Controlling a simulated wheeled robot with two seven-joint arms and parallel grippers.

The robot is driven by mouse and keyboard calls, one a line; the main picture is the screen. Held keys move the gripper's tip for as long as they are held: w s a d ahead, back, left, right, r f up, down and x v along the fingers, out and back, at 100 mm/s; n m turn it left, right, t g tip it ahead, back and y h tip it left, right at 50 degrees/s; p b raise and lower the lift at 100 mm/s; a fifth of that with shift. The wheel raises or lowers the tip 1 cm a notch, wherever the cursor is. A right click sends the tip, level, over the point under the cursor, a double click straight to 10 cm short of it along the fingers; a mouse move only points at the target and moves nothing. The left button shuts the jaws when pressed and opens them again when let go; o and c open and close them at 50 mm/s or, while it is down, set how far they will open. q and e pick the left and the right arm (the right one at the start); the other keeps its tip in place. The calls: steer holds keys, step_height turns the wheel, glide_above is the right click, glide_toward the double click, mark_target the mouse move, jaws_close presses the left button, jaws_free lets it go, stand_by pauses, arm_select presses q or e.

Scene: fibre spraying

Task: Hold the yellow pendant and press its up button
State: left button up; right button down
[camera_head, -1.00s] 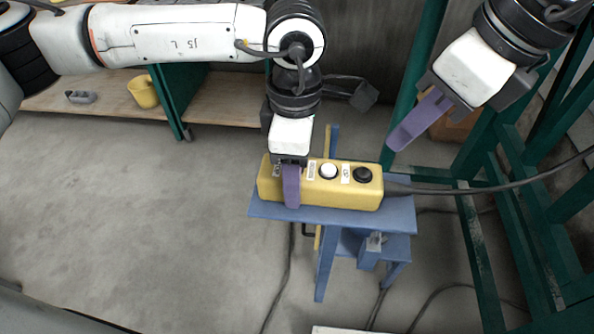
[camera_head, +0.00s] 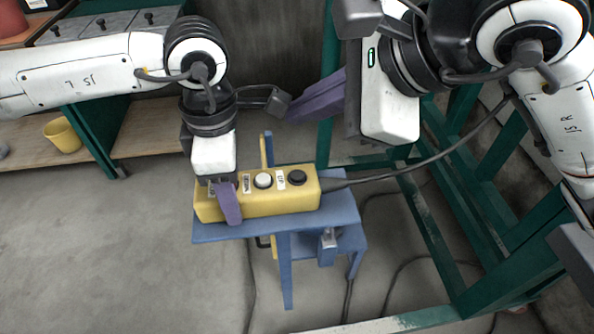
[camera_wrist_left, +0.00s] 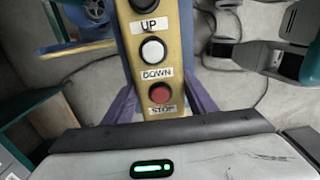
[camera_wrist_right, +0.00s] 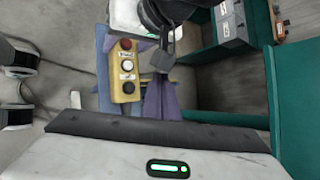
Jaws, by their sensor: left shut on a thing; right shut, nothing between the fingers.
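The yellow pendant (camera_head: 280,203) lies lengthwise on a blue stand, its buttons facing up. My left gripper (camera_head: 228,204) is shut on its left end, with purple fingers on either side around the red STOP button (camera_wrist_left: 160,92). The white DOWN button (camera_head: 263,180) and black UP button (camera_head: 297,177) are uncovered, with the black one farthest from my left gripper. My right gripper (camera_head: 300,112) is shut and empty, above and behind the pendant, apart from it. In the right wrist view its purple fingers (camera_wrist_right: 161,101) appear beside the pendant's black-button end.
The blue stand (camera_head: 345,215) carries the pendant. A dark cable (camera_head: 410,168) runs from its right end. Green metal frames (camera_head: 435,240) stand at the right. A wooden shelf with a yellow pot (camera_head: 62,136) is at the back left. Floor at the front left is clear.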

mark_target(297, 176)
steer(key=shift+f, duration=4.35)
steer(key=shift+f, duration=0.1)
steer(key=shift+f, duration=0.35)
